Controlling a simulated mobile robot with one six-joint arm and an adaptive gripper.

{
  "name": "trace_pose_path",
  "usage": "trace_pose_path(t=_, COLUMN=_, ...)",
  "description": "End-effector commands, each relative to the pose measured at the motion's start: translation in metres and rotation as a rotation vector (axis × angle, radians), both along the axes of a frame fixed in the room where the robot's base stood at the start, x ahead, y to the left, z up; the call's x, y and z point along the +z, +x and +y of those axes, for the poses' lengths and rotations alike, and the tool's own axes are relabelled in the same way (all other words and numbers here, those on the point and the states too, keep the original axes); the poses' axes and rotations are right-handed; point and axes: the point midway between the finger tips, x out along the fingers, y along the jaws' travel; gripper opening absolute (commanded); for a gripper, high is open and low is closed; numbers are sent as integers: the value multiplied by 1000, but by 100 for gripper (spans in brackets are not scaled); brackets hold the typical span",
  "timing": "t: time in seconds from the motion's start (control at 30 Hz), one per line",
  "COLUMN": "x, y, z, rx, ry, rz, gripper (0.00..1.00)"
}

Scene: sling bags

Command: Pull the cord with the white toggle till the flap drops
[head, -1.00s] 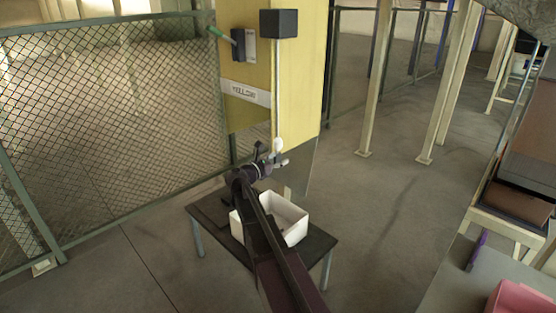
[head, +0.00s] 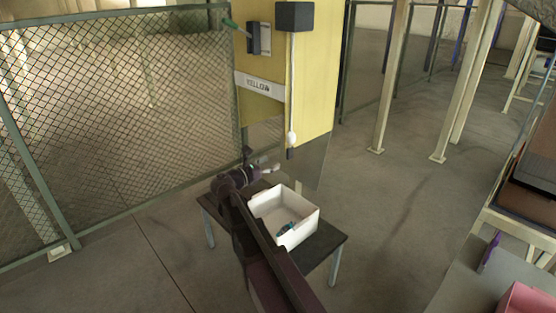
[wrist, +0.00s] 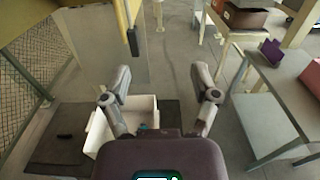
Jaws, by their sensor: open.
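The cord (head: 293,75) hangs down the yellow panel from a black box (head: 294,16). Its white toggle (head: 291,138) hangs near the panel's lower edge, with a short dark piece below it. My gripper (head: 268,169) is below and left of the toggle, apart from it. In the wrist view my gripper (wrist: 160,88) is open with nothing between its fingers. A dark hanging piece (wrist: 133,42) shows left of and beyond the fingers; I cannot tell surely whether it is the cord's end. I cannot clearly tell which part is the flap.
A white open box (head: 313,224) with a small teal item (head: 286,229) stands on a dark low table (head: 326,247) below my gripper. A mesh fence (head: 110,110) is at left. A grey table (head: 470,270) is at right, with open floor between.

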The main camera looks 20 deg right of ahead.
Motion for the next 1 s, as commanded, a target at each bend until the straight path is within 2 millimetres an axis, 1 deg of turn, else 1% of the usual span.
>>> trace_pose_path(t=0.1, x=0, y=-4, z=11, rx=1, ry=0, rz=0, gripper=78)
trace_pose_path(t=0.3, x=0, y=-7, z=18, rx=0, ry=0, rz=0, gripper=78)
trace_pose_path(t=0.83, x=0, y=-7, z=18, rx=-1, ry=4, rz=-2, gripper=78)
trace_pose_path(t=1.0, x=-9, y=-15, z=15, rx=-13, ry=67, rz=-42, gripper=78)
